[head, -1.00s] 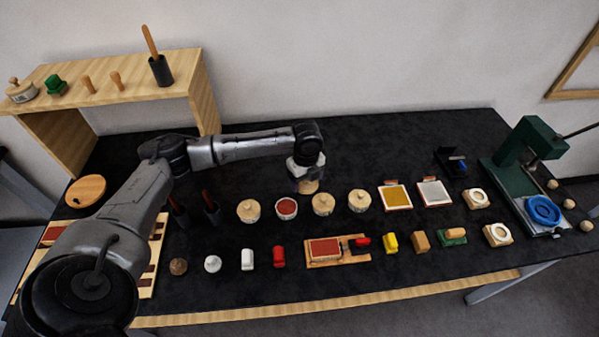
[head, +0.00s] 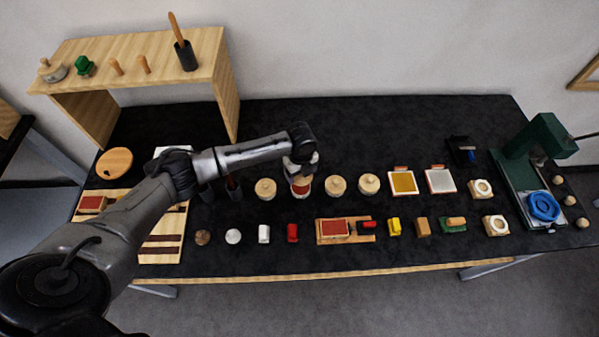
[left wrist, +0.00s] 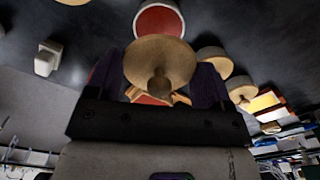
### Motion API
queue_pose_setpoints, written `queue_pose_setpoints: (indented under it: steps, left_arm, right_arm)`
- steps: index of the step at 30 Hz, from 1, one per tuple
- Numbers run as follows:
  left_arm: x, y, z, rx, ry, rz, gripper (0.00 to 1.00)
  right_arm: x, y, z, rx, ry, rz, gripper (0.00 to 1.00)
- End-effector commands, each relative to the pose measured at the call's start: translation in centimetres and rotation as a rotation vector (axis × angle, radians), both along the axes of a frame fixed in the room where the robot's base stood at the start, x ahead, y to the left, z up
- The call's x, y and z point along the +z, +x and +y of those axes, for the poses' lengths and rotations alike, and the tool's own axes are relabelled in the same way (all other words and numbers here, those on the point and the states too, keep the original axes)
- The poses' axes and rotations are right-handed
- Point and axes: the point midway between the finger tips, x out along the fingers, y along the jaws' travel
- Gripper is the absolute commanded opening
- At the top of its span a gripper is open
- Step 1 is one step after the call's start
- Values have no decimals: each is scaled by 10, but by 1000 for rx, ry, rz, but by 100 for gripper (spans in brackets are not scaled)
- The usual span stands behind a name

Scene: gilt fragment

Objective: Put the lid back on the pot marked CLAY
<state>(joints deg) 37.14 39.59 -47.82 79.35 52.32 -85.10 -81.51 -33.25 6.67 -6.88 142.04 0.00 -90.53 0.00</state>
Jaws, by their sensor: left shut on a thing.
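My left gripper (head: 301,171) is shut on a round wooden lid (left wrist: 160,62) with a knob, which shows between the fingers in the left wrist view. In the head view the lid is at the pot with red contents (head: 301,190), the one uncovered pot in the row, and partly covers it from sight. In the left wrist view this open pot (left wrist: 158,21) shows beyond the lid, its near edge hidden. I cannot tell the height of the lid above it. No CLAY mark is readable. My right gripper is not in view.
Lidded pots stand close by, one on the left (head: 265,189) and two on the right (head: 336,187) (head: 368,184). Small blocks and a red pad (head: 333,228) lie in front. The black table behind the pots is mostly clear.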

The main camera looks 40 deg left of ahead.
Motion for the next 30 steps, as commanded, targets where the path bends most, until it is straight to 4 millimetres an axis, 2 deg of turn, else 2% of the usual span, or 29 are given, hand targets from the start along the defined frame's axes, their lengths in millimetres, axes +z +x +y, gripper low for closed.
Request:
queue_pose_setpoints:
  steps: [11,22,30]
  left_arm:
    - [-16,0,0,-8,0,0,52]
    - [-44,0,0,-8,1,0,52]
    - [-60,0,0,-7,0,1,52]
  right_arm:
    - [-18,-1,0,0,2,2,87]
    - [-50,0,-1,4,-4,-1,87]
    - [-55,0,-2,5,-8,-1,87]
